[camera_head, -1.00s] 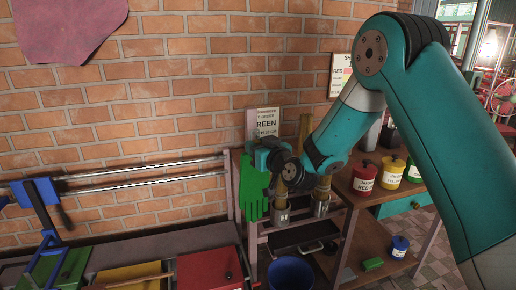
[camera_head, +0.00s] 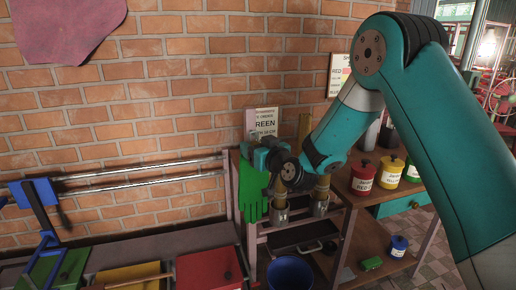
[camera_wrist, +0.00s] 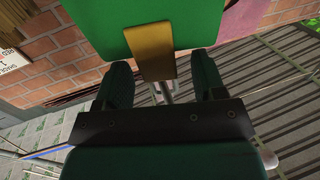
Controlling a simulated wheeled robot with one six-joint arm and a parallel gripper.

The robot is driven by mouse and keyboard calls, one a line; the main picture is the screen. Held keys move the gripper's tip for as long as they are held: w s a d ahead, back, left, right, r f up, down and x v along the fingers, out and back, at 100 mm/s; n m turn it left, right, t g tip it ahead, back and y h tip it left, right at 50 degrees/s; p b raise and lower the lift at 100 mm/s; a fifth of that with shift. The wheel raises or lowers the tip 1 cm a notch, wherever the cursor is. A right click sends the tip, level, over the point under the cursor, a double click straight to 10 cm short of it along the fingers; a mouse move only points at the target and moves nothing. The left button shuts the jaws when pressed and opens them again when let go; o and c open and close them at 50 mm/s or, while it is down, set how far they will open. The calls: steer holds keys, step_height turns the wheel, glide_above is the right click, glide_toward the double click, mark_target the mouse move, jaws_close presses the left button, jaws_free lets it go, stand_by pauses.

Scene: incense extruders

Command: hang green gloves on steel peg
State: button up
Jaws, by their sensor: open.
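The green gloves (camera_head: 251,196) hang fingers-down beside the left end of the wooden rack. In the wrist view their green cuff (camera_wrist: 145,25) fills the top, with a tan tab (camera_wrist: 153,54) pointing between my fingers. A thin steel peg (camera_wrist: 165,92) shows just beyond the tab. I cannot tell whether the tab's loop is around the peg. My gripper (camera_wrist: 161,88) is open, one dark finger on each side of the tab, with gaps to both. In the head view my gripper (camera_head: 258,152) is at the gloves' upper end, partly covering them.
Two metal rails (camera_head: 140,176) run along the brick wall to the left. Metal extruders (camera_head: 280,208) stand right of the gloves, close under my wrist. A blue bucket (camera_head: 290,273) is below. Red (camera_head: 363,178) and yellow (camera_head: 390,174) jars stand on the right table.

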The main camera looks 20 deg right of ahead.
steer(key=b+v, duration=1.3)
steer(key=v, duration=0.4)
steer(key=shift+s, duration=0.2)
steer(key=s+a+f+n+g+y, duration=0.35)
steer(key=s+a+f+g, duration=0.35)
steer(key=s+a+g, duration=0.35)
steer(key=s+d+f+g+h, duration=0.1)
steer(key=s+g+h, duration=0.15)
steer(key=s, duration=0.45)
steer(key=s+f+g+h, duration=0.1)
steer(key=s+f+g, duration=0.1)
steer(key=s+g, duration=0.35)
step_height(320, 180, up, 17)
steer(key=s+t+p, duration=0.1)
steer(key=p, duration=1.6)
steer(key=shift+s+n, duration=0.1)
steer(key=shift+n, duration=0.15)
